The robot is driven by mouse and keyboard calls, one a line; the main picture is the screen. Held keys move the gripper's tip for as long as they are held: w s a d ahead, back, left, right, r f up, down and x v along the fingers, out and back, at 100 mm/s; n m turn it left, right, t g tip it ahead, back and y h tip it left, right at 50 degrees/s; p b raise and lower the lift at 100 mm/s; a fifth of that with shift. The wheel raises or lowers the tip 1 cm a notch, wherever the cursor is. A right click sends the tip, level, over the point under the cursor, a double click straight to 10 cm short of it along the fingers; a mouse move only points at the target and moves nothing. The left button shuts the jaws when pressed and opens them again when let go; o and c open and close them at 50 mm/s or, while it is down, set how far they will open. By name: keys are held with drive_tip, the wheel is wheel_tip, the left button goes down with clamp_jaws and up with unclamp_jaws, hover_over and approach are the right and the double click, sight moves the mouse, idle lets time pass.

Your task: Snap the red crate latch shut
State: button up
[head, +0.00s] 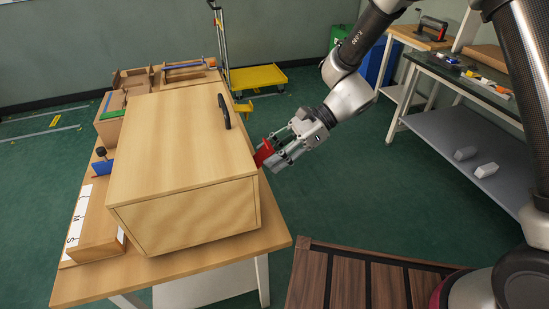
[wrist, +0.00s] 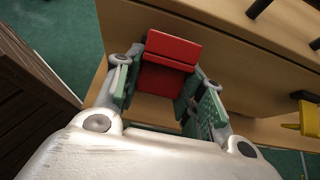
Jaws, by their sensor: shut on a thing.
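The red latch (head: 264,152) is at the right side of the large light-wood crate (head: 185,140) in the head view. In the wrist view the red latch (wrist: 172,50) shows a brighter upper flap and a darker lower face, close against the wooden crate wall (wrist: 235,65). My gripper (head: 275,151) reaches in from the right and is shut on the red latch. In the wrist view my gripper (wrist: 165,90) has its green-padded fingers on either side of the latch. Its exact contact points, and whether the latch is seated against the crate, cannot be told.
The crate stands on a wooden table (head: 215,262). A dark handle (head: 224,111) is on the crate top near its right edge. A slatted dark wooden surface (head: 365,285) is at the front right. Green floor (head: 350,195) lies open between table and grey shelving (head: 450,145).

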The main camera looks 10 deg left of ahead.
sight(261, 155)
drive_tip(key=h, duration=0.1)
drive_tip(key=r+t+h, duration=0.1)
drive_tip(key=a+r+t+h, duration=0.1)
drive_tip(key=h, duration=0.1)
drive_tip(key=shift+s, duration=0.35)
drive_tip(key=shift+s+a+r+t+h, duration=0.2)
drive_tip(key=shift+a+r+t+h, duration=0.15)
drive_tip(key=shift+t+h, duration=0.45)
drive_tip(key=shift+s+a+r+t+h, duration=0.25)
drive_tip(key=shift+t+h, duration=0.25)
drive_tip(key=shift+h, duration=0.6)
drive_tip(key=shift+w, duration=0.1)
drive_tip(key=shift+f, duration=0.1)
drive_tip(key=o, duration=1)
drive_tip(key=v, duration=1.2)
drive_tip(key=shift+a, duration=0.15)
